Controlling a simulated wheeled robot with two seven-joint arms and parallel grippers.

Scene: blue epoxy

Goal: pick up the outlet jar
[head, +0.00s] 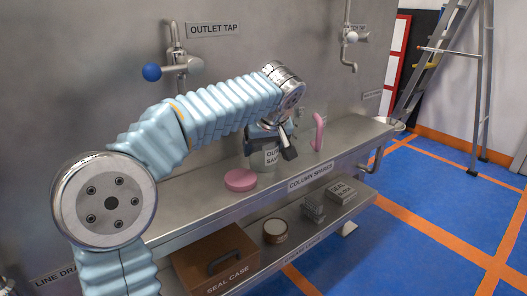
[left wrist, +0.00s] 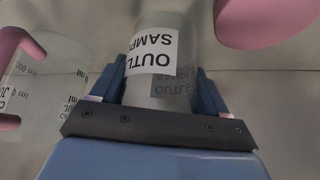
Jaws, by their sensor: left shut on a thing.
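The outlet jar (head: 268,158) is a clear, greyish cylinder with a white label reading in part "OUTLET SAMP". It is over the upper steel shelf, in front of the wall. My left gripper (head: 272,137) reaches it from above right and hides its upper part. In the left wrist view the jar (left wrist: 172,88) sits between the two blue fingers (left wrist: 162,90), which are shut on its sides. I cannot tell whether its base touches the shelf. My right gripper is not in view.
A pink disc (head: 240,180) lies on the upper shelf (head: 190,197), left of the jar. A clear graduated jug with a pink handle (head: 319,132) stands close on the right. The outlet tap (head: 180,66) is on the wall above. A seal case (head: 215,258) is on the lower shelf.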

